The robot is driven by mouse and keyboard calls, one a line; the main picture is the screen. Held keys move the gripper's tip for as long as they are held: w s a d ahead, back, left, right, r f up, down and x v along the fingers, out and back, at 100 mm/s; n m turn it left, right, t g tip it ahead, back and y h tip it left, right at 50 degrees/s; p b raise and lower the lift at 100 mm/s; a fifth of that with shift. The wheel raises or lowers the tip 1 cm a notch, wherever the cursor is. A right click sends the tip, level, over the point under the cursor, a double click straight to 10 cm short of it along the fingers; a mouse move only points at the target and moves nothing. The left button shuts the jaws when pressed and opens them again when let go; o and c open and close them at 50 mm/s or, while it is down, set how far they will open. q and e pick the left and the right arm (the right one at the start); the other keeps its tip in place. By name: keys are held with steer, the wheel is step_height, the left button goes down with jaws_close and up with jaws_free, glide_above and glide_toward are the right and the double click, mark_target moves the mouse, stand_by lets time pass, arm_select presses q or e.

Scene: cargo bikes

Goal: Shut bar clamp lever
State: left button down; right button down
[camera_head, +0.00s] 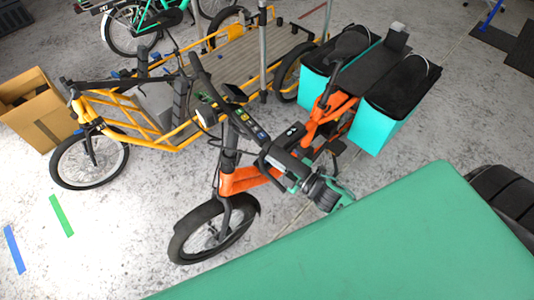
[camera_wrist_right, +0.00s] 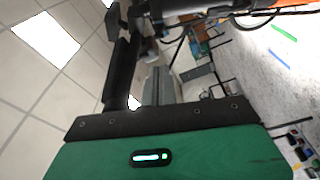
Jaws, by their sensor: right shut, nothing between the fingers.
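The orange cargo bike (camera_head: 240,181) stands upright in the middle of the head view. Its black handlebar (camera_head: 205,77) and stem rise above the front wheel. I cannot clearly make out the bar clamp lever among the small dark parts there. My right gripper (camera_head: 272,156) is at the near right end of the handlebar, with its fingers shut and empty. I cannot tell whether it touches the bar. In the right wrist view, a dark finger (camera_wrist_right: 121,65) extends up towards a black bar part (camera_wrist_right: 185,7) at the top. My left gripper is not in view.
A yellow cargo bike (camera_head: 150,128) stands behind on the left, beside a cardboard box (camera_head: 45,120). Turquoise panniers (camera_head: 372,131) hang at the orange bike's rear. Concrete floor (camera_head: 110,235) is clear at lower left, apart from green and blue tape strips.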

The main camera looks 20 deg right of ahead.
steer(key=p+x, duration=0.3)
steer(key=x, duration=0.5)
steer(key=shift+w+a, duration=0.15)
steer(key=shift+w, duration=0.2)
steer(key=shift+f, duration=0.1)
steer(key=shift+w+d+f+n+y+b, duration=0.1)
steer(key=shift+d+n+y+b, duration=0.3)
steer(key=shift+b, duration=0.25)
